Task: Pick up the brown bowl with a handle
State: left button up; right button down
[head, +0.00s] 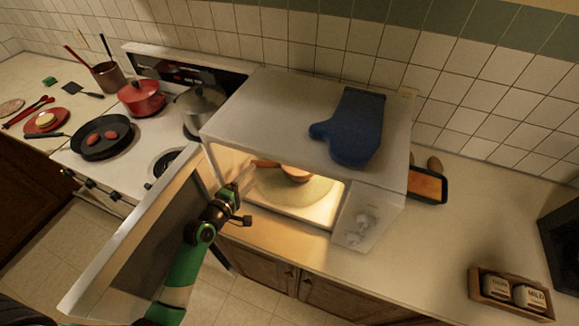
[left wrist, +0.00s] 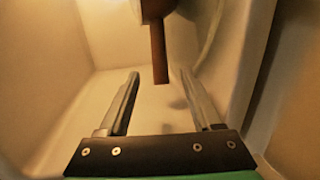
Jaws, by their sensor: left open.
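The brown bowl (head: 297,173) sits inside the lit microwave, on its round plate. Its handle (head: 265,163) points left toward the open door side. In the left wrist view the brown handle (left wrist: 158,50) comes down from the top, and its end lies between the two fingers as seen from the camera. My left gripper (head: 245,178) reaches into the microwave opening from the left. In the wrist view its fingers (left wrist: 160,85) are apart, with nothing clamped between them. I cannot tell how deep the handle lies relative to the fingertips. My right gripper is not in view.
The microwave (head: 260,110) has its door (head: 140,250) swung open to the left of my arm. A blue oven mitt (head: 355,128) lies on top. The stove with a red pot (head: 141,98) and black pan (head: 102,146) is at left. The right counter (head: 470,220) has clear room.

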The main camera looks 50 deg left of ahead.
aim_at(260, 166)
pick_arm(q)
jog(key=b+x, duration=0.1)
jog(key=x, duration=0.4)
jog(key=shift+w+a, duration=0.25)
jog(key=shift+w, duration=0.1)
grip_shut()
dwell(1.0)
